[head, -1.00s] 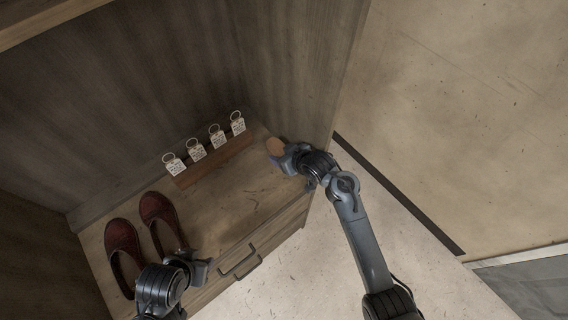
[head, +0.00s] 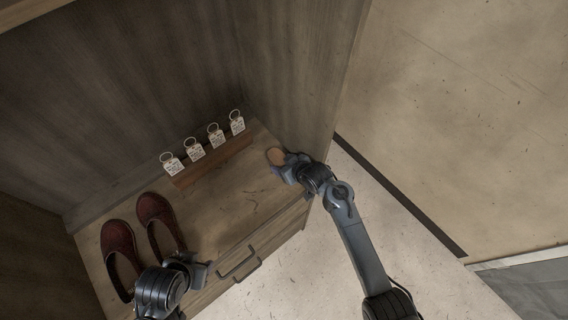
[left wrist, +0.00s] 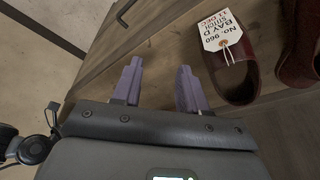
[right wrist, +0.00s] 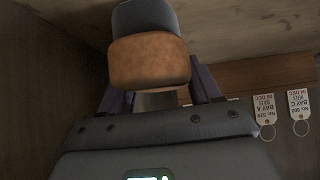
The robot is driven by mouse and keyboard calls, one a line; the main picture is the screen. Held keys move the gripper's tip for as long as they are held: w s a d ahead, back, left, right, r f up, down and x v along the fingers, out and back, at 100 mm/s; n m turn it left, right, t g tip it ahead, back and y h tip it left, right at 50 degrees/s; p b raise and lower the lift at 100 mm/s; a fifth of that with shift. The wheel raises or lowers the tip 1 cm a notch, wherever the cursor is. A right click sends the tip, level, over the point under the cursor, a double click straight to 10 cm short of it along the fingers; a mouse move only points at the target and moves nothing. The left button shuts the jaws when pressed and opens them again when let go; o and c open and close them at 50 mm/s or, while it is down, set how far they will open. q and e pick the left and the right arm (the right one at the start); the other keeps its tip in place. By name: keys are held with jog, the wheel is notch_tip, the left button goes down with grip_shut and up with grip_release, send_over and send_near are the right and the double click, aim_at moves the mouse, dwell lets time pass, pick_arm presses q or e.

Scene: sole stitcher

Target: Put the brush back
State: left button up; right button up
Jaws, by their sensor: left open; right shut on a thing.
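The brush shows as an orange-brown wooden block (right wrist: 149,62) with a dark part (right wrist: 146,16) in the right wrist view. In the head view only its tan top (head: 276,157) shows, at the right end of the cabinet top by the side wall. My right gripper (head: 287,170) is shut on the brush; its fingers (right wrist: 166,90) are partly hidden behind it in the wrist view. I cannot tell whether the brush touches the surface. My left gripper (head: 204,268) is open and empty near the shoes; its purple fingers (left wrist: 159,88) stand apart in the left wrist view.
Two dark red shoes (head: 119,247) stand at the left of the cabinet top (head: 225,200). A wooden rack (head: 212,161) with several ringed tags runs along the back. A drawer handle (head: 240,266) is on the front. A tag (left wrist: 222,32) lies over one shoe.

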jog(key=shift+f, duration=0.1)
jog(key=o, duration=1.1)
jog(key=shift+s+d+r, duration=0.1)
jog(key=shift+s+r, duration=0.05)
jog(key=shift+r, duration=0.2)
jog(key=p+v, duration=0.3)
jog(key=v, duration=0.8)
jog(key=shift+s+d+r+p, duration=0.1)
jog(key=shift+s+d+p, duration=0.05)
jog(key=shift+p, duration=0.25)
